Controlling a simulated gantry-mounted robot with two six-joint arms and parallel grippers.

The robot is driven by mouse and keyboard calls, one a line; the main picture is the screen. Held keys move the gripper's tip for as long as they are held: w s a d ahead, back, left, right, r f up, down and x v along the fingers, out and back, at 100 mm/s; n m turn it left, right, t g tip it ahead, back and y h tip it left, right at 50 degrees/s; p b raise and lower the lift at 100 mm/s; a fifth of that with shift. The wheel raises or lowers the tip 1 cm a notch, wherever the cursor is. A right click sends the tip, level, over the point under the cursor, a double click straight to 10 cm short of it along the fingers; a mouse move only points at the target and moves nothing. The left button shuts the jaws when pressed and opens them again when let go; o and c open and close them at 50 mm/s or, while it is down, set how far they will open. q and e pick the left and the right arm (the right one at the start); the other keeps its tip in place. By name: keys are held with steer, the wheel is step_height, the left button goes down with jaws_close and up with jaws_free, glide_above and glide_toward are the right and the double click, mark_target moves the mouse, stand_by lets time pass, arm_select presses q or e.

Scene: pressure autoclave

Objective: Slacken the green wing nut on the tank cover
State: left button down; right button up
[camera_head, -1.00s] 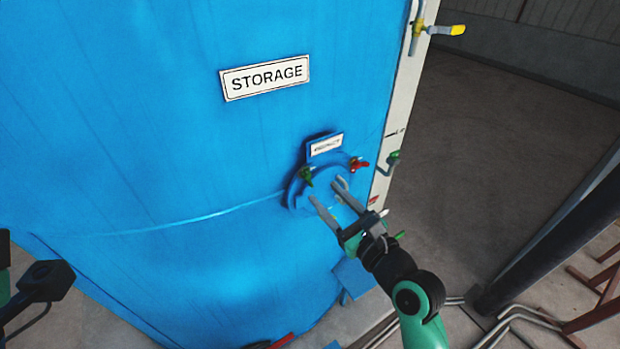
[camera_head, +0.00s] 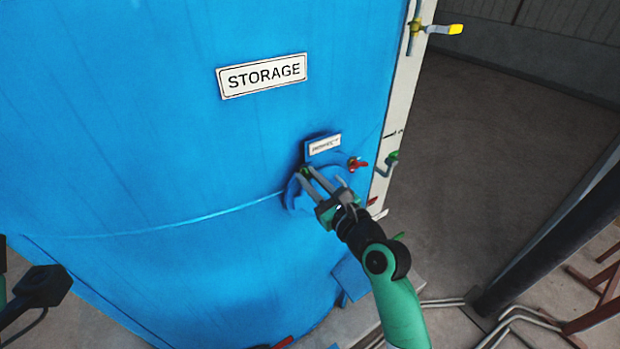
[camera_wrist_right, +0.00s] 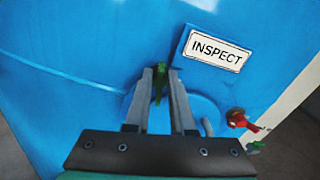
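The green wing nut (camera_head: 306,171) sits at the upper left rim of the round blue tank cover (camera_head: 297,201). My right gripper (camera_head: 304,173) reaches in from the lower right, and its fingers are close together with the nut between their tips. In the right wrist view the green nut (camera_wrist_right: 160,80) fills the narrow gap between the grey fingertips (camera_wrist_right: 159,74), and the fingers look shut on it. Much of the nut and part of the cover are hidden by the gripper. My left gripper's fingers are out of view; only a dark part of that arm shows at the far left.
A red wing nut (camera_head: 357,163) sits at the cover's upper right. An INSPECT plate (camera_head: 323,144) stands just above the cover. Open floor lies to the right.

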jaws_close()
steer(key=shift+n, duration=0.8)
steer(key=o, duration=0.7)
jaws_free()
steer(key=shift+s, duration=0.1)
steer(key=p+v, duration=0.1)
steer(key=v, duration=1)
steer(key=shift+s+f, duration=0.1)
steer(key=shift+s, duration=0.15)
